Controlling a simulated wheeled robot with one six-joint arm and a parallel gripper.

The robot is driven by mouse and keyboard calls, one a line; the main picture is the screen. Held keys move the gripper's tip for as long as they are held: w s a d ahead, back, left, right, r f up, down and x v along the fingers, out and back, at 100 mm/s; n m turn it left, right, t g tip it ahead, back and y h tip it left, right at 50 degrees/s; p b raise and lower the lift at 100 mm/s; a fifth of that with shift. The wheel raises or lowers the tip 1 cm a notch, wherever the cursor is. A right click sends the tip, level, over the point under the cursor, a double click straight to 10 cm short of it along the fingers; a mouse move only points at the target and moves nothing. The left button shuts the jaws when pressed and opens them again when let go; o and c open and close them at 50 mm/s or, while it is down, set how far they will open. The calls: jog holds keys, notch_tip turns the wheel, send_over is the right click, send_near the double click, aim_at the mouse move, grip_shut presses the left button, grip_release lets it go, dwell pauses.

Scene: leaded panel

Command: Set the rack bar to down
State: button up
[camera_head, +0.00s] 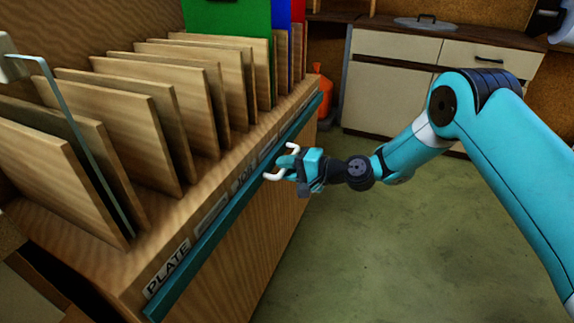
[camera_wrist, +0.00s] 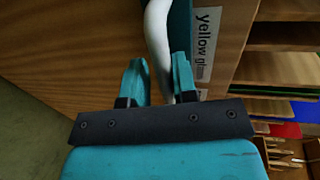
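The rack bar (camera_head: 228,210) is a long teal bar running along the front edge of the wooden rack, beside its labels. A white curved handle (camera_head: 271,176) stands out from the bar. My gripper (camera_head: 288,162) is at this handle, reaching in from the right. In the wrist view the white handle (camera_wrist: 157,35) passes between the two teal fingers (camera_wrist: 159,75), which are close together on either side of it. The fingers look shut on the handle. Part of the handle is hidden by the fingers. The teal bar shows behind it in the wrist view (camera_wrist: 180,25).
The wooden rack (camera_head: 245,265) holds several upright wooden boards, a clear sheet (camera_head: 85,150), and green (camera_head: 228,18) and blue panels. A "PLATE" label (camera_head: 167,268) is on its near edge. A cabinet (camera_head: 385,85) and an orange object (camera_head: 326,95) stand behind. The green floor (camera_head: 400,235) at right is clear.

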jog(key=shift+o, duration=1.1)
jog(key=shift+f, duration=0.15)
jog(key=shift+d+r, duration=0.2)
jog(key=shift+d, duration=0.05)
jog(key=p+v, duration=0.2)
jog(key=v, duration=1.5)
jog(key=shift+p, duration=0.4)
jog(key=shift+f, duration=0.1)
